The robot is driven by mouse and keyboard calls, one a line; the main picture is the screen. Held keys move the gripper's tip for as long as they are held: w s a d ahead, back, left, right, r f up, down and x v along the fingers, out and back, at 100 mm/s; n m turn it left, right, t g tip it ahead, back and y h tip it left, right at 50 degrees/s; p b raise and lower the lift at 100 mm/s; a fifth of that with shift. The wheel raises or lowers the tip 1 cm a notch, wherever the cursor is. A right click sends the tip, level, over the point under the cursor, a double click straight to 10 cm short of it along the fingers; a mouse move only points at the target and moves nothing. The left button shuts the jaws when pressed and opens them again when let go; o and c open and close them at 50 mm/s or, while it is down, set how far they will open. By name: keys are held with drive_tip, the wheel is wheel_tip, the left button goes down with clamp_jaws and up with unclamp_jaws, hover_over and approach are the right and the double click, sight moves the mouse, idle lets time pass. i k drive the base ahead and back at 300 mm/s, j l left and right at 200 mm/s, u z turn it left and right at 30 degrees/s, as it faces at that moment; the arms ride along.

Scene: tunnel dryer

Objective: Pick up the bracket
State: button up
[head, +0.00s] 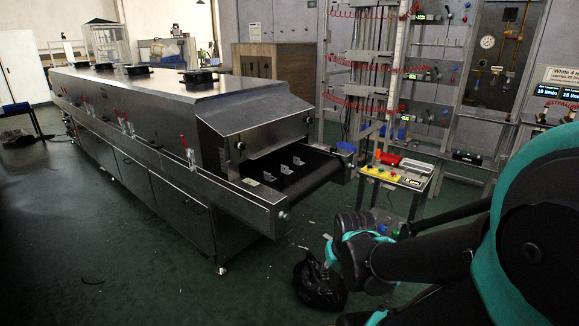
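Several small light-grey metal brackets lie on the dark conveyor belt (318,172) at the dryer's open mouth. One bracket (269,177) is nearer the left side of the belt, another bracket (286,170) is in the middle, and a third bracket (298,161) lies farther right. They are too small to make out in detail, and I cannot tell which one the task means. My black and teal arm enters at the right and reaches toward the lower middle, apart from the belt. I cannot make out my gripper's fingers.
The long steel tunnel dryer (170,120) has a hood (262,110) above the belt and a raised side rail (240,202). A small control stand (397,176) with yellow panel stands right of the belt. A black bag (318,284) lies on the floor. Green floor at lower left is mostly clear.

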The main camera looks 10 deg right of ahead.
sight(285, 169)
drive_tip(key=i+l+u, duration=0.8)
drive_tip(key=u, duration=0.55)
drive_tip(key=i+l, duration=0.05)
